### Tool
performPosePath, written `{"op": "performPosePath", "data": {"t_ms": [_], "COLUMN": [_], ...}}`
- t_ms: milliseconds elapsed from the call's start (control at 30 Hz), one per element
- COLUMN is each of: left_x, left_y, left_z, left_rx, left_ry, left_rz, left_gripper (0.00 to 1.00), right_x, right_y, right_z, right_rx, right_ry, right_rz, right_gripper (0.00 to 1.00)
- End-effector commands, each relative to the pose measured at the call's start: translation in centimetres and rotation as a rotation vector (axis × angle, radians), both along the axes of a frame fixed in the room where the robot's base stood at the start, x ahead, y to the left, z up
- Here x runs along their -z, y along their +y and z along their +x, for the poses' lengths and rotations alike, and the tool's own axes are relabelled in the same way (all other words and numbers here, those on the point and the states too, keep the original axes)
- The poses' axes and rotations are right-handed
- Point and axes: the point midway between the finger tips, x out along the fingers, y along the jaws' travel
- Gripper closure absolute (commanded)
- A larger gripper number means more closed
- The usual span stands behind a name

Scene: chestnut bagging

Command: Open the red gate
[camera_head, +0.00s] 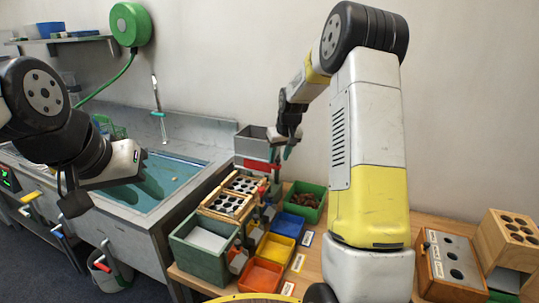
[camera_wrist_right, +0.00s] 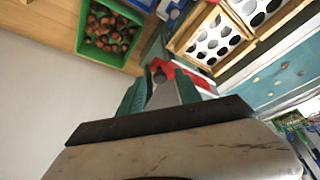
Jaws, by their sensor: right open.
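The red gate (camera_head: 262,166) is a red strip below the grey hopper (camera_head: 252,143) at the back of the sorting stand. In the right wrist view the red gate (camera_wrist_right: 192,78) lies just beyond my fingertips, with a dark round knob (camera_wrist_right: 159,76) in front of it. My right gripper (camera_head: 288,149) is beside the hopper, close to the gate. Its teal fingers (camera_wrist_right: 160,88) are open around the knob's line of sight; I cannot tell whether they touch it. My left gripper (camera_head: 148,186) hangs over the sink; its finger opening is unclear.
A green bin of chestnuts (camera_head: 305,199) stands right of the gate. Blue (camera_head: 287,225), yellow (camera_head: 275,249) and orange (camera_head: 259,276) bins stand in front. A wooden frame with holed plates (camera_head: 229,204) is close on the left. The sink (camera_head: 165,178) is further left.

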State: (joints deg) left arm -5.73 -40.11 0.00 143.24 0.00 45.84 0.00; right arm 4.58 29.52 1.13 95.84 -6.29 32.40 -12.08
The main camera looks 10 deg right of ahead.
Motion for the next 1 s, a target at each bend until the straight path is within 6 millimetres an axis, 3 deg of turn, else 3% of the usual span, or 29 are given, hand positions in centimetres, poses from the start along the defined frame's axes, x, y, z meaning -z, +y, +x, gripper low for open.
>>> {"op": "performPosePath", "data": {"t_ms": [133, 367, 1000], "left_x": [0.0, 0.0, 0.0], "left_y": [0.0, 0.0, 0.0], "left_z": [0.0, 0.0, 0.0], "left_rx": [0.0, 0.0, 0.0], "left_ry": [0.0, 0.0, 0.0], "left_rz": [0.0, 0.0, 0.0], "left_gripper": [0.64, 0.64, 0.64], "right_x": [-0.01, -0.01, -0.02], "right_y": [0.0, 0.0, 0.01], "right_z": [0.0, -0.03, -0.04], "right_rx": [0.0, 0.0, 0.0], "right_ry": [0.0, 0.001, 0.001], "right_rz": [0.0, 0.0, 0.0], "right_gripper": [0.59, 1.0, 1.0]}}
